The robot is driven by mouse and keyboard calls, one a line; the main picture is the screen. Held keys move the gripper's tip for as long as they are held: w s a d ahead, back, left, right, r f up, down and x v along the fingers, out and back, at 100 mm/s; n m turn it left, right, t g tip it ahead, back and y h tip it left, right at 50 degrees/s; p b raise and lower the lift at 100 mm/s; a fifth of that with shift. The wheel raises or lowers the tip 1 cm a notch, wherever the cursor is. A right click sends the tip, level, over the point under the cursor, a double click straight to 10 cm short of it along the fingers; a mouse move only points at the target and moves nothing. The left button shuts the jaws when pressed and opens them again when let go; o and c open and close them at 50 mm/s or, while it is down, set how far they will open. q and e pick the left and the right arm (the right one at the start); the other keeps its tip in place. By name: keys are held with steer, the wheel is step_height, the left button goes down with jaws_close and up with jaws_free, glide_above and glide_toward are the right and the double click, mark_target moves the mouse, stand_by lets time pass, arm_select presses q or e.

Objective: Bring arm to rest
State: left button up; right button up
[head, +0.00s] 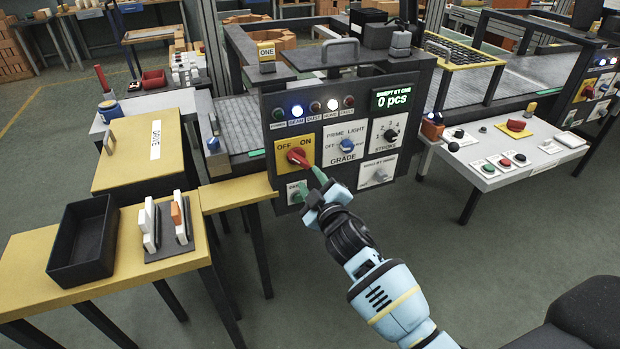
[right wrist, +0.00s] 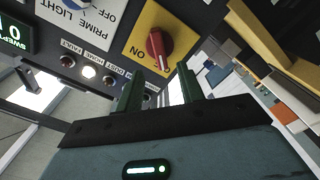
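My right gripper (head: 312,184) is in front of the control panel (head: 410,80), just below the red OFF/ON knob (head: 297,156) on its yellow plate. In the right wrist view the two green fingers (right wrist: 160,92) stand apart with nothing between them. The red knob (right wrist: 157,48) shows beyond the fingertips in that view, with a visible gap to them. My right arm (head: 385,290) reaches up from the bottom of the head view. My left gripper is not in view.
A yellow-topped table (head: 110,270) at left holds a black bin (head: 85,240) and a small rack (head: 172,245) of blocks. A white side table (head: 500,178) with buttons stands right of the panel. The floor (head: 480,260) right of my arm is mostly clear.

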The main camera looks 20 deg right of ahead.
stand_by(0.3)
